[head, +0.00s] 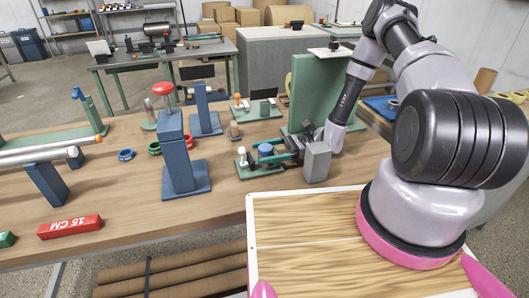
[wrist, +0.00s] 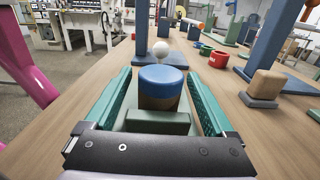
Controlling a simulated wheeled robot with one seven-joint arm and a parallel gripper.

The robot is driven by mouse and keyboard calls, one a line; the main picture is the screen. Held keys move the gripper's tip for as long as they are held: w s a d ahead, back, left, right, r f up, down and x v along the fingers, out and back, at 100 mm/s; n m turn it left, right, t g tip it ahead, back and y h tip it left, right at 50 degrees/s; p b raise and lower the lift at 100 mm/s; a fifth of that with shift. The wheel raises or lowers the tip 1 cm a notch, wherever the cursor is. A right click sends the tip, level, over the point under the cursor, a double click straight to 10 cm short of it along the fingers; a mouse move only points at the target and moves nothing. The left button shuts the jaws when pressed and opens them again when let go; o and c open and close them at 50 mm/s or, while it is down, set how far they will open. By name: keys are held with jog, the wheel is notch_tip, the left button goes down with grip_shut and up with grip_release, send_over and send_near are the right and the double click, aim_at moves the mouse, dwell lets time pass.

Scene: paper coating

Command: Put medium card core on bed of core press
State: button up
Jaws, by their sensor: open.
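A short upright cylinder with a blue top (head: 265,149) and a brown lower band stands on a small green base on the bench. It also shows in the wrist view (wrist: 160,78); I take it for the card core, but its size class cannot be told. My gripper (head: 262,152) is low over the bench and open, its teal fingers on either side of the cylinder with visible gaps. A green block hides the cylinder's foot in the wrist view. A blue column with a red knob (head: 172,150) stands to the left; I cannot tell which stand is the core press.
A white ball (wrist: 161,50) stands just beyond the cylinder. A tan block on a grey foot (wrist: 265,85) is to the right. Blue (head: 126,155), green and red rings and a red "15 CM" bar (head: 70,227) lie on the left. Bare bench lies front left.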

jog(key=d, duration=0.3)
jog(key=w+d, duration=0.1)
jog(key=d, duration=0.5)
jog(key=shift+w+d+r, duration=0.1)
jog(key=shift+w+r, duration=0.15)
jog(key=shift+w, duration=0.1)
jog(key=shift+o, duration=0.5)
jog(key=shift+w+d, duration=0.1)
jog(key=shift+d, duration=0.5)
jog(key=shift+w+d+r+n+g+h, duration=0.1)
jog(key=shift+r+n+g+h, duration=0.15)
jog(key=shift+g+h, duration=0.35)
jog(key=shift+w+r+h, duration=0.2)
jog(key=shift+r+h, duration=0.05)
jog(key=shift+h, duration=0.35)
jog(key=w+r+h, duration=0.1)
jog(key=r+n+h, duration=0.1)
jog(key=shift+w+d+r, duration=0.1)
jog(key=shift+w+r, duration=0.25)
jog(key=shift+r, duration=0.15)
jog(key=x, duration=0.4)
jog(key=shift+a, duration=0.4)
jog(key=shift+h, duration=0.3)
jog(key=shift+s+f+x, duration=0.1)
jog(key=shift+x, duration=1.4)
jog(key=shift+s+f+x, duration=0.15)
jog(key=shift+x, duration=1.35)
jog(key=shift+d, duration=0.15)
grip_shut()
